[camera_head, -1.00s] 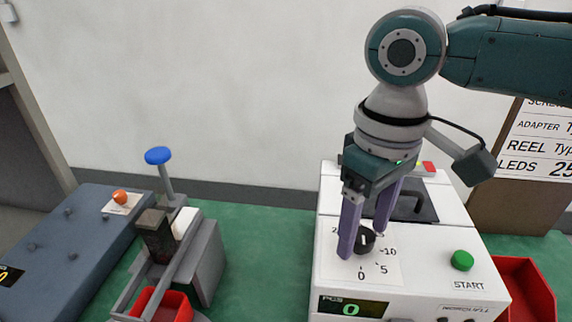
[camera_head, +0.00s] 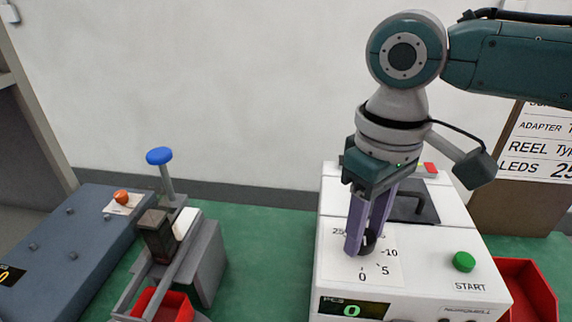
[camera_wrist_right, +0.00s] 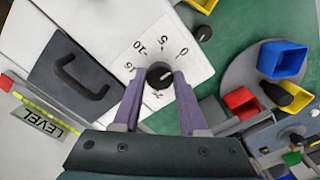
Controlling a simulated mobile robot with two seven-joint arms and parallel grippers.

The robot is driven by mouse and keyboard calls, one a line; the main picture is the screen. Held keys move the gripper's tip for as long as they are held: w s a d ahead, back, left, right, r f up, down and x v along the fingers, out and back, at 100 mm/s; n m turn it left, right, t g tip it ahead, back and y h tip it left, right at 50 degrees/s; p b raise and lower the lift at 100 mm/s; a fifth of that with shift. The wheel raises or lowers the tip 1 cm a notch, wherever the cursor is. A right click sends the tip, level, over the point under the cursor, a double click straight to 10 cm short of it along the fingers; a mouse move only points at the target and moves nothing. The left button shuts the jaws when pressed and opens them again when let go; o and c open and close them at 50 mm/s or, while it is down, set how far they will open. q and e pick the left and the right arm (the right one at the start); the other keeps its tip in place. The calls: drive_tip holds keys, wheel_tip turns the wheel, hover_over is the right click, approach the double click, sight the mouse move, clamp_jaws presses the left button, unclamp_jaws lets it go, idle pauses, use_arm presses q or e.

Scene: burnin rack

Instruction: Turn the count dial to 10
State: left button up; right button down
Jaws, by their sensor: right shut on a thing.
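The count dial is a small black knob (camera_head: 369,241) on top of the white machine (camera_head: 335,275), on a white scale card printed with 0, 5, 10 and higher numbers. My right gripper (camera_head: 361,246) points down, and its purple fingers are shut on the dial, one on each side. In the right wrist view the dial (camera_wrist_right: 159,75) sits between the fingertips (camera_wrist_right: 158,82), with a light mark on its top; I cannot tell exactly which number it points at. The display (camera_head: 352,308) reads 0. My left gripper is not in view.
A green START button (camera_head: 463,261) stands right of the dial. A dark panel with a handle (camera_head: 414,203) lies behind it. A red bin (camera_head: 527,285) is at the right. A grey fixture with a blue-topped lever (camera_head: 159,156) stands left, with green table between.

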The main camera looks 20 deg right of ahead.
drive_tip(key=shift+r, duration=0.1)
drive_tip(key=n+p, duration=0.2)
drive_tip(key=p, duration=0.1)
drive_tip(key=shift+r+n, duration=0.15)
drive_tip(key=shift+n, duration=0.25)
drive_tip(key=shift+n+p, duration=0.5)
drive_tip(key=shift+n, duration=0.5)
drive_tip(key=n+p, duration=0.1)
drive_tip(key=n, duration=0.1)
drive_tip(key=shift+n, duration=0.3)
drive_tip(key=n+p, duration=0.1)
drive_tip(key=n, duration=0.1)
drive_tip(key=shift+n, duration=0.4)
drive_tip(key=n, duration=0.2)
drive_tip(key=shift+n, duration=0.3)
drive_tip(key=n, duration=0.4)
drive_tip(key=shift+f, duration=0.2)
drive_tip(key=shift+n, duration=0.4)
